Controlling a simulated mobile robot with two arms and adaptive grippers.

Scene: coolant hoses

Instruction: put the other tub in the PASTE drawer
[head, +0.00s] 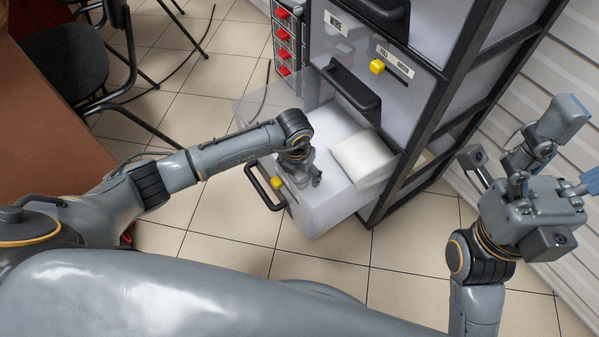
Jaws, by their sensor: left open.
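A translucent drawer (327,215) is pulled out low on the cabinet, with a black handle and a yellow knob (277,183) on its front. I cannot read a PASTE label on it. A white block-like thing (362,158) lies inside, toward the back right; I cannot tell whether it is a tub. My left gripper (306,180) is open and points down inside the drawer, left of the white thing and apart from it. Whatever is under its fingers is hidden. My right gripper (520,180) is raised at the right, away from the drawer; its jaw state is unclear.
The dark-framed cabinet (440,100) has closed drawers above, one labelled WIRE (336,24), with black handles and another yellow knob (377,66). Small red-fronted bins (283,35) stand behind. A brown table (45,125) and dark chair (65,65) are at left. Tiled floor is clear in front.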

